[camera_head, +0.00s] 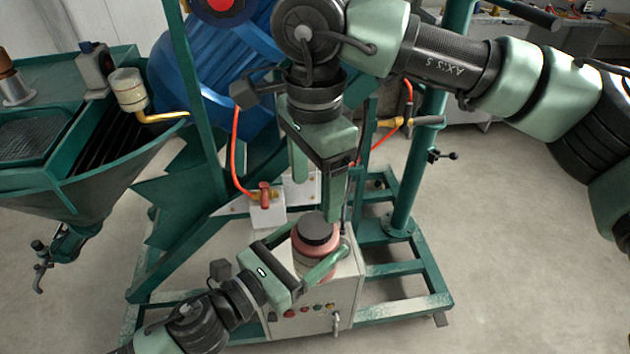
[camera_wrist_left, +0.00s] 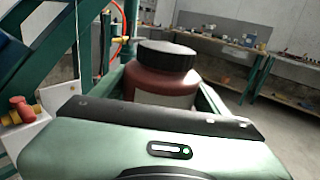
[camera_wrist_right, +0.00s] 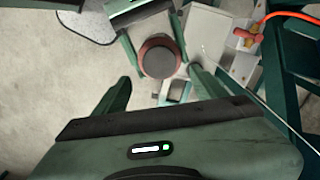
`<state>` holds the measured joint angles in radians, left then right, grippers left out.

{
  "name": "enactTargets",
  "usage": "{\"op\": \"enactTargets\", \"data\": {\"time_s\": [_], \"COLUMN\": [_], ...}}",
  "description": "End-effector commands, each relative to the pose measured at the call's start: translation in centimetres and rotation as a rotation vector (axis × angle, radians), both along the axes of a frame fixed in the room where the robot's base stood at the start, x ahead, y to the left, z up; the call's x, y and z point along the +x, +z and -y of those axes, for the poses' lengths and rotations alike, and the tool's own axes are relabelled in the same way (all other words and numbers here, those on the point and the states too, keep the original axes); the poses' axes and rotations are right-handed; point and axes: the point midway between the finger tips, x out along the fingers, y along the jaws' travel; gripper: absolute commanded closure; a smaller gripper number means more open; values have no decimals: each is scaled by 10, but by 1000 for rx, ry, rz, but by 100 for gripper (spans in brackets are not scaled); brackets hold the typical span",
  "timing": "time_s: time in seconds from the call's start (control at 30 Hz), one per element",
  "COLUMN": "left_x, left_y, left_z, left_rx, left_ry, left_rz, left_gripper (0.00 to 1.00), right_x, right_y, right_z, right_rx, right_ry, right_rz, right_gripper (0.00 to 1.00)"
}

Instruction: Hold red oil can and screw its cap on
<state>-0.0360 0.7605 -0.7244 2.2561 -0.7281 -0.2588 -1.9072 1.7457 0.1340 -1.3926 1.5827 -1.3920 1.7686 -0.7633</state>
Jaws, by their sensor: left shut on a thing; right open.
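The red oil can (camera_head: 318,262) is upright, with a black cap (camera_head: 316,230) on its top. My left gripper (camera_head: 318,258) is shut around the can's body from the lower left. In the left wrist view the red can (camera_wrist_left: 160,85) stands between the fingers with the black cap (camera_wrist_left: 168,54) on it. My right gripper (camera_head: 316,185) points down above the can, open and empty. In the right wrist view the cap (camera_wrist_right: 159,58) shows ahead, between and beyond the open fingers. Whether the cap is screwed tight cannot be told.
A white control box (camera_head: 345,290) with coloured buttons stands just behind and below the can. A green steel frame (camera_head: 415,280) surrounds it. A green hopper (camera_head: 80,180) is at the left and a blue drum (camera_head: 215,85) behind. Orange hoses (camera_head: 236,150) hang nearby.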

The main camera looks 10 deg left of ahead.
Motion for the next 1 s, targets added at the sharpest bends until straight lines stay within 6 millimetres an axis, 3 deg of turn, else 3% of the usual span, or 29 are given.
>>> {"op": "enactTargets", "data": {"time_s": [0.5, 0.93, 1.0], "left_x": [0, 0, 0], "left_y": [1, 1, 1], "left_z": [0, 0, 0], "left_rx": [-1, -1, -1], "left_ry": [-1, 0, -1], "left_rz": [2, 2, 2], "left_gripper": [100, 100, 100], "right_x": [0, 0, 0], "right_y": [-69, -78, -78], "right_z": [1, 1, 1], "right_rx": [0, 0, 0], "right_ry": [-3, -2, -2], "right_rz": [-2, 0, 0], "right_gripper": [29, 29, 48]}}
